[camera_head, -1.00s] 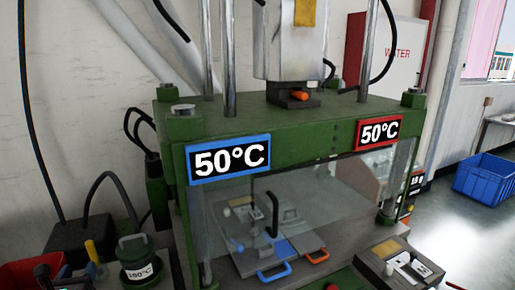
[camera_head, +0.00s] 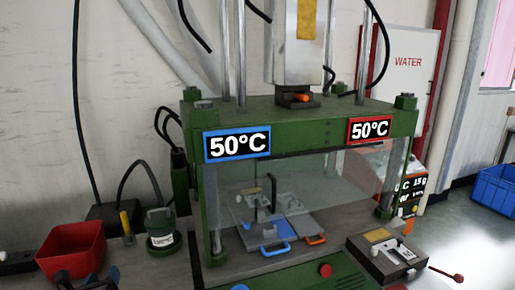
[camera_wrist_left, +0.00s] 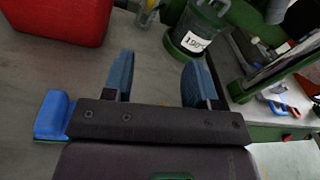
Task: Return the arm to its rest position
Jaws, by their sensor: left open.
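My left gripper (camera_head: 88,279) shows at the bottom left edge of the head view, only its dark blue fingertips in frame. In the left wrist view its two blue fingers (camera_wrist_left: 158,80) are spread apart with nothing between them. Bare worktop shows under the fingers. The fingertips are near a red bin (camera_head: 72,250) and a green lidded pot (camera_head: 160,230). The rest of the left arm is out of the head view. My right gripper is not in view.
A green press (camera_head: 300,112) with two 50°C signs fills the middle. Plates with a blue handle (camera_head: 275,250) and an orange handle (camera_head: 315,240) lie inside it. A small fixture (camera_head: 388,258) stands to its right. A blue crate (camera_head: 493,188) is on the floor.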

